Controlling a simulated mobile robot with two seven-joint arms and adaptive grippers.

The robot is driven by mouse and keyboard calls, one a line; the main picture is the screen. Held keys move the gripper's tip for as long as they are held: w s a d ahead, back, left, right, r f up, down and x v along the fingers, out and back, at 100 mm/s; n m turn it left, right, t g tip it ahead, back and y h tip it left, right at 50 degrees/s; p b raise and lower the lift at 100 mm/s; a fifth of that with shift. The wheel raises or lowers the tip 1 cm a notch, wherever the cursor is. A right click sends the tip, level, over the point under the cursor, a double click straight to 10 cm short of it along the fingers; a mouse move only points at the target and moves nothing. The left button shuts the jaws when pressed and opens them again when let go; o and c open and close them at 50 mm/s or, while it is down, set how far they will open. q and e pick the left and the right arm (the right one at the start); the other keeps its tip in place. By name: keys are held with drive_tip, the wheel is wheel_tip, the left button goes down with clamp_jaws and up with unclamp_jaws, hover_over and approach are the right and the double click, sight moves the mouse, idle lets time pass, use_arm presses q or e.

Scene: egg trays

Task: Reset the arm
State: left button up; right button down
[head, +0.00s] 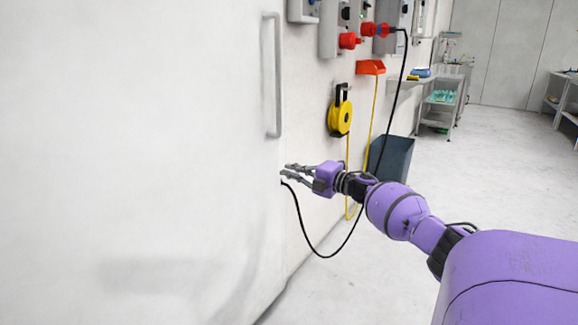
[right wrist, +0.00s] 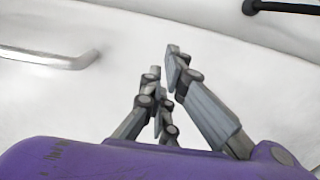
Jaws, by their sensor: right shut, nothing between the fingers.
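My right arm (head: 395,210) is purple and reaches in from the lower right of the head view. Its gripper (head: 286,172) is in front of the white wall, below the long door handle. The grey fingers are shut and hold nothing; they also show in the right wrist view (right wrist: 163,68). I cannot tell how close the fingertips are to the white surface. My left gripper is not in view, and no egg trays show.
A large white door (head: 150,150) with a vertical handle (head: 277,75) fills the left. Along the wall are red plugs (head: 348,40), a yellow cable reel (head: 340,116), a hanging black cable (head: 305,235) and a dark bin (head: 392,157). Open floor (head: 500,165) lies to the right.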

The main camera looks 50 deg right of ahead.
drive_tip(key=s+d, duration=0.4)
drive_tip(key=d, duration=0.2)
drive_tip(key=shift+s+d+f+b, duration=0.25)
drive_tip(key=shift+s+d+b, duration=0.05)
drive_tip(key=shift+s, duration=0.1)
